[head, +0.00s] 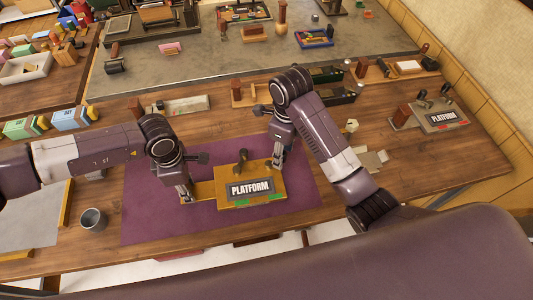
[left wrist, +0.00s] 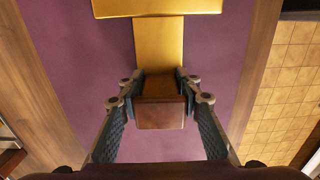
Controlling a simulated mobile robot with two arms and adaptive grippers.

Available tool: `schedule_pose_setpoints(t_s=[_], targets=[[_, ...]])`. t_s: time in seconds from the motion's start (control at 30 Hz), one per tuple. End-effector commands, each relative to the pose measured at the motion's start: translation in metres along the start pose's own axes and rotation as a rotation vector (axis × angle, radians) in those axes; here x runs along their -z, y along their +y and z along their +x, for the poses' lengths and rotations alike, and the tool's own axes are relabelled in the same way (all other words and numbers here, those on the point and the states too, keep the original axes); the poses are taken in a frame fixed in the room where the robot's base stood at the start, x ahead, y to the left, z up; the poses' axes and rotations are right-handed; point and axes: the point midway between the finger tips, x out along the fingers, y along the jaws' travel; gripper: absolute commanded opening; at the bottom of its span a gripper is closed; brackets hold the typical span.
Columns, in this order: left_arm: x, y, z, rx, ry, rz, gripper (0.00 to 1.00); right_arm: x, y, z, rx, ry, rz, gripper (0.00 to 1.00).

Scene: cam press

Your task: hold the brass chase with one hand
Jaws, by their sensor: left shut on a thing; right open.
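The brass chase (head: 225,190) lies on the purple mat (head: 150,215), with a dark plate reading "PLATFORM" (head: 250,188) on it. A dark knobbed handle (head: 242,158) stands at its back edge. My left gripper (head: 184,196) is at the chase's left end. In the left wrist view my left gripper (left wrist: 160,88) is shut on a brown wooden grip (left wrist: 160,112) at the end of the chase's golden bar (left wrist: 158,45). My right gripper (head: 276,162) is open beside the chase's back right corner; whether it touches the chase I cannot tell.
A grey metal cup (head: 93,219) stands left of the mat. Colored boxes (head: 72,119) lie behind my left arm. A second "PLATFORM" plate (head: 445,117) sits on a stand at the right. Dark trays (head: 326,95) stand behind my right arm. The mat's front is clear.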

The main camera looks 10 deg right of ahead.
Motion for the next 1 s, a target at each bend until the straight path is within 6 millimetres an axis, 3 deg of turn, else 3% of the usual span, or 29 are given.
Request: schedule_pose_setpoints(t_s=[1.0], targets=[[0.003, -0.005, 0.006, 0.010, 0.009, 0.004, 0.00, 0.001, 0.000, -0.050, 0.000, 0.003, 0.001, 0.42]])
